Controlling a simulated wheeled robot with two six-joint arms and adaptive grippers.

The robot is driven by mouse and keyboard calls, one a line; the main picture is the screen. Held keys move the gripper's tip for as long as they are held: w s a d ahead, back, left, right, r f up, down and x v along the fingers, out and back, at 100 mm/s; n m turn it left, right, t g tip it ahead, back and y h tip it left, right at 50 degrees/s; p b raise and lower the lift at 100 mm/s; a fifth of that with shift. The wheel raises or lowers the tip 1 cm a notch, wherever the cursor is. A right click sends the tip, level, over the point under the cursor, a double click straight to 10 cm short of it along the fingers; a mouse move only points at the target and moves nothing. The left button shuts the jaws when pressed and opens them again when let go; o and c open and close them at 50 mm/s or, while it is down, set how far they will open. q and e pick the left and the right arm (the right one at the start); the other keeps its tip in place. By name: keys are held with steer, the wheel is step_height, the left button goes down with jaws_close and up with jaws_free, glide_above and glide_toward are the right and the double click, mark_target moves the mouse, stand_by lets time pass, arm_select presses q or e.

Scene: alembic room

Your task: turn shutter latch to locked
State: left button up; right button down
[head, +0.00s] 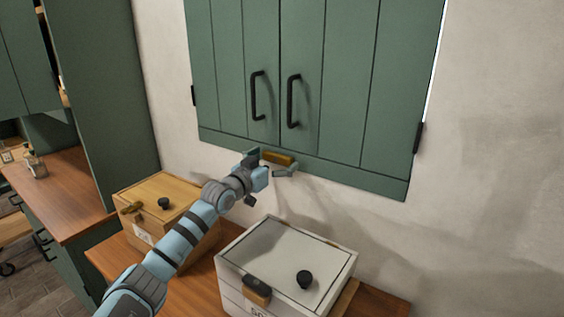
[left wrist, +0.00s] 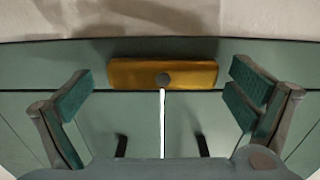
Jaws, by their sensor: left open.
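The shutter latch (head: 279,158) is a brass-coloured bar at the bottom edge of the green shutters (head: 340,75). It lies horizontal. The left wrist view shows the latch (left wrist: 130,74) upside down, with a dark round pivot at its middle and lying across the line of the door seam. My left gripper (head: 272,166) is open right at the latch. In the left wrist view its fingers (left wrist: 163,98) stand wide apart, one beyond each end of the bar, with visible gaps and nothing between them touching. My right gripper is not in view.
Two dark handles (head: 257,95) (head: 293,101) stick out from the shutters above the latch. Below, a wooden box (head: 180,190) and a white box (head: 285,250) with a black knob stand on a wooden bench (head: 385,300). The wall at right is clear.

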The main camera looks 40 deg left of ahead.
arm_select(q)
steer(key=shift+s+a+r, duration=0.1)
steer(key=shift+s+r, duration=0.05)
steer(key=shift+s, duration=0.2)
steer(key=shift+c, duration=0.7)
steer(key=shift+a, duration=0.1)
steer(key=c, duration=0.3)
steer(key=shift+w, duration=0.2)
steer(key=c, duration=0.6)
steer(key=shift+c, duration=0.2)
